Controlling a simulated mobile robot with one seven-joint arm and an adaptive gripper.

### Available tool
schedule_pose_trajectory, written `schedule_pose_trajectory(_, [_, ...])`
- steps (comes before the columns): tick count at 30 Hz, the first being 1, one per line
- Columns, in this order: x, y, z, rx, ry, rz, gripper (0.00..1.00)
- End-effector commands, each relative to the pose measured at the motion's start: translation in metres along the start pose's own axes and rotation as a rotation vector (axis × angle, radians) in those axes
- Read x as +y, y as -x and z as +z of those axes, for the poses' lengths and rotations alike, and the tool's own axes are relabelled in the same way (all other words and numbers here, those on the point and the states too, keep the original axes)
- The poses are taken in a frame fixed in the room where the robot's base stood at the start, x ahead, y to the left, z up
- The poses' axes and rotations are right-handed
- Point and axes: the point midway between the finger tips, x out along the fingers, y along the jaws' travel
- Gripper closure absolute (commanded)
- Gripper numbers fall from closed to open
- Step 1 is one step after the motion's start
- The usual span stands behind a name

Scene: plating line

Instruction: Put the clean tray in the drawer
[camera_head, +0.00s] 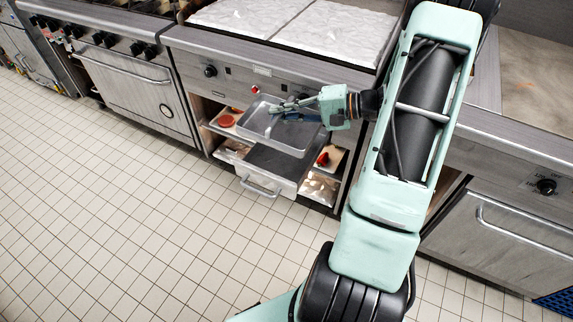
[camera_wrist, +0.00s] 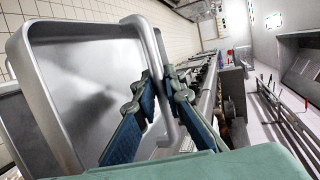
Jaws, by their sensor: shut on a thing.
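A clean metal tray (camera_head: 250,112) with raised walls is held above an open drawer (camera_head: 287,184) in the head view. The drawer has a dark bottom and a bar handle on its front. My gripper (camera_head: 283,110) reaches in from the right, over the tray. The tray looks empty. It hides the back part of the drawer, and I cannot tell whether it touches the drawer.
Open shelves flank the drawer, with a round reddish item (camera_head: 226,121) on the left and a red item (camera_head: 323,158) on the right. A counter with knobs (camera_head: 210,71) overhangs above. An oven (camera_head: 130,85) stands to the left. The tiled floor (camera_head: 130,220) in front is clear.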

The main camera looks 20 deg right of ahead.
Motion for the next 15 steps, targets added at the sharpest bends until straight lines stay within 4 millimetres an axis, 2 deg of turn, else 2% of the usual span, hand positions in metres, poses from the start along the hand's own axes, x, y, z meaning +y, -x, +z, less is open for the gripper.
schedule_pose_trajectory(1, [0.026,0.004,-0.008,0.006,0.0,-0.001,1.0])
schedule_pose_trajectory(6, [0.07,0.026,-0.026,0.011,-0.011,0.005,1.0])
schedule_pose_trajectory(10, [0.099,0.043,-0.036,0.014,-0.019,0.012,1.0])
schedule_pose_trajectory(15, [0.123,0.059,-0.043,0.015,-0.028,0.022,1.0])
